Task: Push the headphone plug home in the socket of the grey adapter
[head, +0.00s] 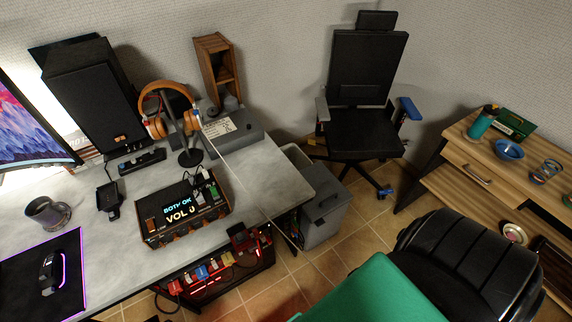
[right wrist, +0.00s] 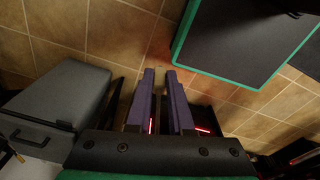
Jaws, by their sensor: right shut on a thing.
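The headphones (head: 156,128) are orange and hang on a dark stand at the back of the desk. A thin pale line (head: 240,184), perhaps their cord, runs from near them down to the desk's right front edge. I cannot make out the headphone plug or the grey adapter with its socket in either view. My right gripper (right wrist: 160,72) shows in the right wrist view, its two dark purple fingers close together with a narrow gap. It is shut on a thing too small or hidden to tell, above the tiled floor. My left gripper is in neither view.
A black control box (head: 187,214) with a lit display stands on the grey desk (head: 110,262). A grey case (head: 235,131) lies behind it. A grey cabinet (head: 326,212) stands beside the desk and left of my right gripper. Red-lit gear (head: 215,275) sits below the desk's front edge.

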